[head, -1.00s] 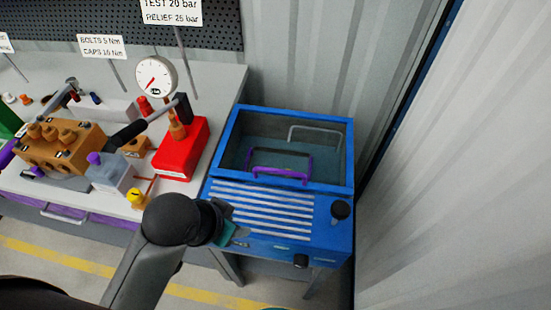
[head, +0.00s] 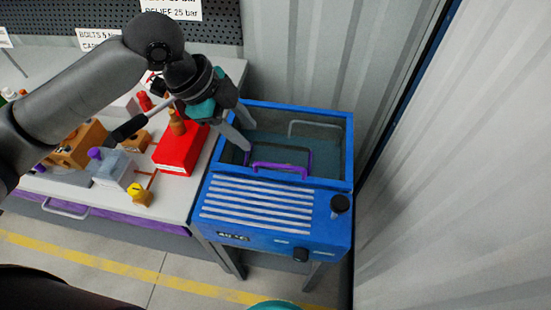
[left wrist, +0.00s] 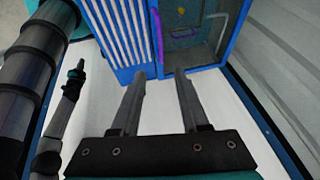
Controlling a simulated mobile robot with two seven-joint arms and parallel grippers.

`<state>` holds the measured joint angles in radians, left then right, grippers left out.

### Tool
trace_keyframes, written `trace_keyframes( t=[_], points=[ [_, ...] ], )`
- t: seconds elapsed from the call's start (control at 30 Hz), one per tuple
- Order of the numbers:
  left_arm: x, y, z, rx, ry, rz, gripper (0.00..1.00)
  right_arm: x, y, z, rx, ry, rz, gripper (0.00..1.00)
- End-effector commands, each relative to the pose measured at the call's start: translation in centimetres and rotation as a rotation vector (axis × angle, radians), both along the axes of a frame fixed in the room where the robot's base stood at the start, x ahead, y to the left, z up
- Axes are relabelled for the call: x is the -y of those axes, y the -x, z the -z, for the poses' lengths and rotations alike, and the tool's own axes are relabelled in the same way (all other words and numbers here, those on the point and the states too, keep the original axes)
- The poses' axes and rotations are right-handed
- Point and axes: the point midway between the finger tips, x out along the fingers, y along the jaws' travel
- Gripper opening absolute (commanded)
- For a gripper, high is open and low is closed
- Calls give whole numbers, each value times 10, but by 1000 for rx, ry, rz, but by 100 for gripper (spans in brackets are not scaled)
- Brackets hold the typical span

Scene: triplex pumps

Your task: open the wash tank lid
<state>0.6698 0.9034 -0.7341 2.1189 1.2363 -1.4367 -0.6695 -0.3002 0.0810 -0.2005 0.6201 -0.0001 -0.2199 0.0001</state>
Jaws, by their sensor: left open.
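The blue wash tank (head: 278,235) stands at the end of the bench. Its lid (head: 333,150) is a see-through panel in a blue frame and looks shut. A purple handle (head: 281,167) lies along the lid's front edge; it also shows in the left wrist view (left wrist: 158,40). My left gripper (head: 247,134) is open and empty, above the left side of the lid, left of the handle. In the left wrist view the open fingers (left wrist: 160,74) point toward the tank's side, with the handle beyond them. My right gripper is not in view.
A red box (head: 180,152) and a yellow-topped part (head: 138,193) sit on the grey bench (head: 170,205) left of the tank. A corrugated wall is close behind and to the right.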

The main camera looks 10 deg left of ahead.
Motion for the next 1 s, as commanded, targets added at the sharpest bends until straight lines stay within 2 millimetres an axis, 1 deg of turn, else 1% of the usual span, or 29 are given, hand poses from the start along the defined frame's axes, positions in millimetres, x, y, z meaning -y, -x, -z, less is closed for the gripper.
trace_keyframes(
  t=[0.07,0.13,0.23,0.37,0.5,0.7,0.83,1.0],
  points=[
    [-4,-2,-3,-1,-5,7,45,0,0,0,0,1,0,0],
    [-3,-2,-1,-2,-4,11,45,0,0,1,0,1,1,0],
    [2,-3,9,-5,-3,14,45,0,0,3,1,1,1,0],
    [11,-8,31,-5,-2,13,45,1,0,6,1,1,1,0],
    [23,-13,60,-6,-2,11,45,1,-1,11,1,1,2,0],
    [39,-21,98,-5,-2,12,45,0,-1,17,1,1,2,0],
    [47,-25,117,-4,-3,11,45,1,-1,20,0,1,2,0],
    [53,-28,130,-2,-4,11,45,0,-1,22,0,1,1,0]
  ],
)
